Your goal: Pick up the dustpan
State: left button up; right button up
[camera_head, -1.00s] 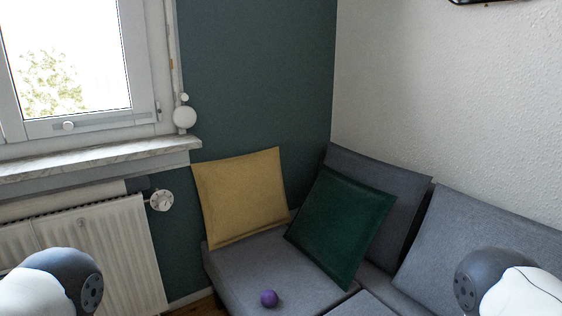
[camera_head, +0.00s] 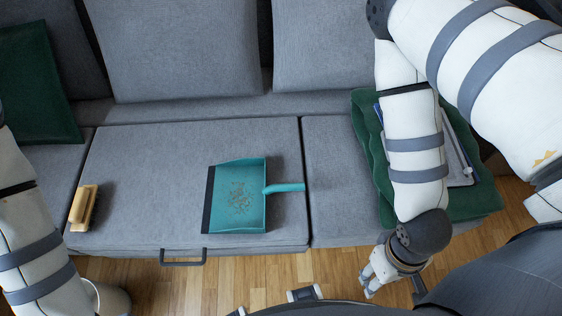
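A teal dustpan (camera_head: 240,200) lies on the grey sofa seat near the middle of the head view. Its tray holds brown crumbs, its dark edge faces left and its handle (camera_head: 285,187) points right. My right arm comes down from the upper right and ends at my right gripper (camera_head: 374,280), in front of the sofa, below and right of the dustpan and apart from it. Whether its fingers are open or shut is unclear. My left arm enters at the left edge; I cannot make out its gripper.
A wooden brush (camera_head: 83,208) lies on the seat's left front. A green cushion (camera_head: 36,85) leans at the left. Green cloth (camera_head: 470,203) with a flat item on it lies at the right, partly behind my arm. Wood floor (camera_head: 200,290) runs along the sofa's front.

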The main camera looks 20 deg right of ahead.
aim_at(237, 191)
jog(key=u, duration=2.3)
jog(key=z, duration=0.45)
jog(key=k+l+z, duration=0.1)
jog(key=z, duration=0.35)
jog(key=l+z, duration=0.2)
jog(key=z, duration=0.25)
jog(key=k+l+z, duration=0.1)
jog(key=z, duration=0.35)
jog(key=i+j+z, duration=0.1)
jog(key=j+z, duration=0.2)
jog(key=z, duration=0.15)
jog(key=j+z, duration=0.7)
jog(key=z, duration=0.15)
jog(key=j+z, duration=0.45)
jog(key=k+j+z, duration=0.15)
jog(key=z, duration=0.3)
